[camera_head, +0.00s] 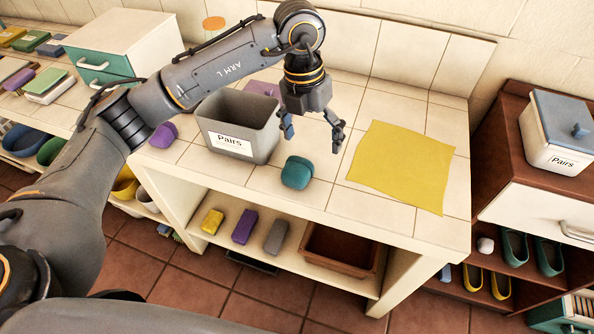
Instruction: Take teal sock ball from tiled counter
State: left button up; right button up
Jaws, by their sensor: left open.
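The teal sock ball (297,173) sits on the tiled counter (325,198) near its front edge, just right of a grey bin labelled "Pairs". My left gripper (312,142) points down above and slightly behind the sock ball. Its fingers are spread apart with nothing between them. It looks clear of the ball, though the exact height is hard to tell. My right gripper does not show.
The grey "Pairs" bin (238,142) stands close on the left, with a purple ball (163,134) beyond it. A yellow cloth (404,166) lies flat on the right. A lower shelf holds several small blocks and a brown tray (340,250).

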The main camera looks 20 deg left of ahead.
aim_at(297, 165)
pick_arm(q)
jog(key=shift+n+y, duration=0.4)
jog(key=shift+y, duration=0.4)
jog(key=a+f, duration=0.1)
jog(key=f, duration=0.1)
jog(key=a+f+p, duration=0.1)
jog(key=f, duration=0.1)
jog(key=w+a+f, duration=0.1)
jog(key=f, duration=0.1)
jog(key=shift+a+f+p, duration=0.2)
jog(key=shift+f+p, duration=0.1)
jog(key=shift+f, duration=0.6)
jog(key=shift+s+f+p, duration=0.1)
jog(key=shift+f+p, duration=0.3)
notch_tip(297, 165, down, 4)
jog(key=shift+r+p, duration=0.2)
jog(key=shift+p, duration=0.45)
jog(key=shift+f, duration=0.35)
jog(key=c, duration=1.2)
